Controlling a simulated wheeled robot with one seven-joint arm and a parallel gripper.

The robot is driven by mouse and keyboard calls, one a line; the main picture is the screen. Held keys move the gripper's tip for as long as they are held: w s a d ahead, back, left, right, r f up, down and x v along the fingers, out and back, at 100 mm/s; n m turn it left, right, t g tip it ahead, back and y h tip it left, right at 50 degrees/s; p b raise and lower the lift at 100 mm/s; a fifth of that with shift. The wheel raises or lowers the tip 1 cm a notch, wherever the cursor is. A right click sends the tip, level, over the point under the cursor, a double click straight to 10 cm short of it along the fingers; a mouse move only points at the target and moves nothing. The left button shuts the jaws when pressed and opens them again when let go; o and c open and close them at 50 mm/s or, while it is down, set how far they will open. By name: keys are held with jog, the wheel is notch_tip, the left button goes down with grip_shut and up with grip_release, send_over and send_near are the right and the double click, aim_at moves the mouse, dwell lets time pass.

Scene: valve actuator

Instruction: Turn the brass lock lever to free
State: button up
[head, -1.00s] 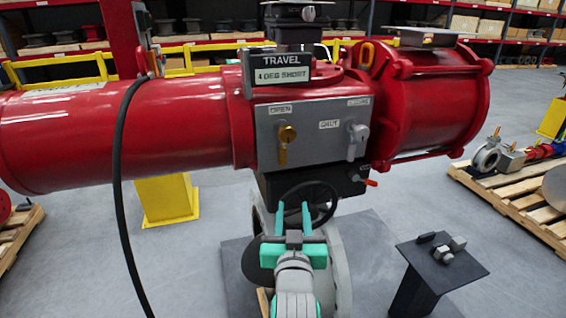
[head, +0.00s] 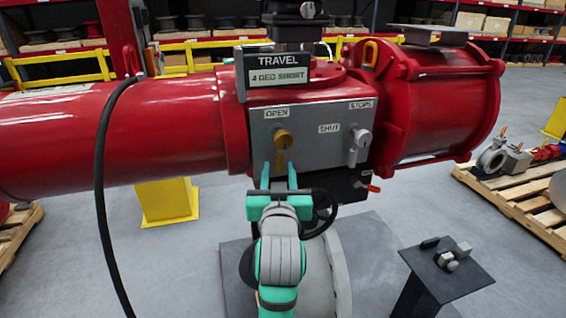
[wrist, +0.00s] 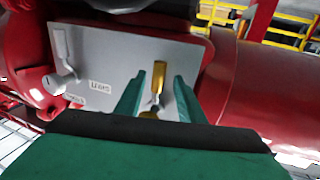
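The brass lock lever (head: 283,140) is on the grey front plate (head: 312,150) of the red actuator, under the OPEN label, with its arm hanging down. My gripper (head: 279,172) is open, just below and in front of the brass lever, fingers pointing toward the plate. In the wrist view, which looks upside down, the brass lever (wrist: 158,78) shows between the two green fingers (wrist: 158,92), with gaps on both sides. I cannot tell how far the fingertips are from it in depth. A TRAVEL sign (head: 279,74) above reads "4 DEG SHORT".
A grey lever (head: 358,142) sits under the STOPS label, right of the brass one. A black handwheel (head: 322,213) and a red-tipped lever (head: 371,187) are below. A black cable (head: 101,190) hangs at left. A small dark stand (head: 465,280) holds metal parts at lower right.

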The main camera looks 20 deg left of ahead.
jog(key=shift+x, duration=1.05)
jog(key=shift+d, duration=0.1)
grip_shut()
